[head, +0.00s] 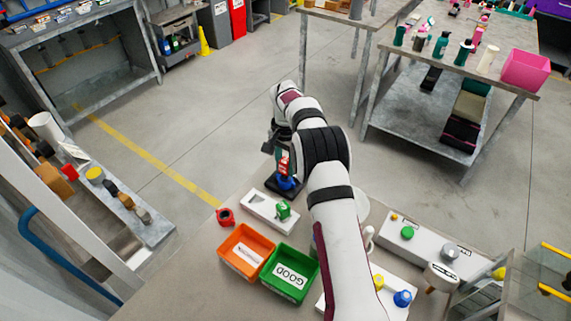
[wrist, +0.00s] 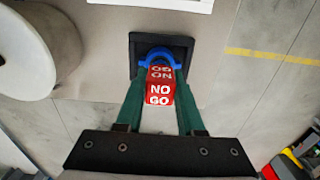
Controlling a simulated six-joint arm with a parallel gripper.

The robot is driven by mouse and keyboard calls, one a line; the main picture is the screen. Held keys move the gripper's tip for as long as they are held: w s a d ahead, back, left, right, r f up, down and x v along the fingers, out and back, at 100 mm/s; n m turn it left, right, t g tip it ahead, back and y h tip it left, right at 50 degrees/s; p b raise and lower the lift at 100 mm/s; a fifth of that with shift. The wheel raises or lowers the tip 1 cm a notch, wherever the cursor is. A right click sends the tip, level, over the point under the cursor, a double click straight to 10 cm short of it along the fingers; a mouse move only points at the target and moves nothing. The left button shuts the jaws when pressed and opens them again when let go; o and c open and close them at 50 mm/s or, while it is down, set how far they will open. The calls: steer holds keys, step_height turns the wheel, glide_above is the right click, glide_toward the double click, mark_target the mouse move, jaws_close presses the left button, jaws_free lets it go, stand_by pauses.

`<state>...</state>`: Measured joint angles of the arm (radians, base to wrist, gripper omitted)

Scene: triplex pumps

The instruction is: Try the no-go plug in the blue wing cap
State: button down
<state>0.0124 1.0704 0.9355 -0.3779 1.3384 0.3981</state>
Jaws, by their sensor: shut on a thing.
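The red no-go plug (wrist: 160,86), lettered NO GO, is between the green fingers of my gripper (wrist: 158,76); the gripper is shut on it. The blue wing cap (wrist: 144,59) sits on a black square holder (wrist: 186,44) at the plug's far end. In the head view the plug (head: 284,163) is upright directly above the blue cap (head: 287,183), on the black holder (head: 283,193). Plug and cap overlap in the wrist view. I cannot tell whether the plug's tip is inside the cap's bore.
A white block (head: 258,203) holding a green piece (head: 283,210) stands in front of the holder. A red part (head: 224,216) lies beside it. An orange bin (head: 233,234) and a green bin (head: 304,258) marked GOOD stand nearer. Another blue part (head: 403,298) is at lower right.

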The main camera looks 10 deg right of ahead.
mark_target(286, 161)
steer(key=shift+c, duration=2.2)
jaws_free()
step_height(286, 161, up, 16)
steer(key=s+a+r+n, duration=0.1)
steer(key=s+r, duration=0.6)
steer(key=s, duration=0.2)
steer(key=s+a+f+n+y, duration=0.1)
steer(key=s+f, duration=0.2)
steer(key=s, duration=1.3)
steer(key=s+a+f+n, duration=0.1)
steer(key=s+f, duration=0.3)
steer(key=s, duration=1.2)
steer(key=shift+s+a+f+y, duration=0.2)
steer(key=shift+s+a+y, duration=0.15)
steer(key=shift+a, duration=0.2)
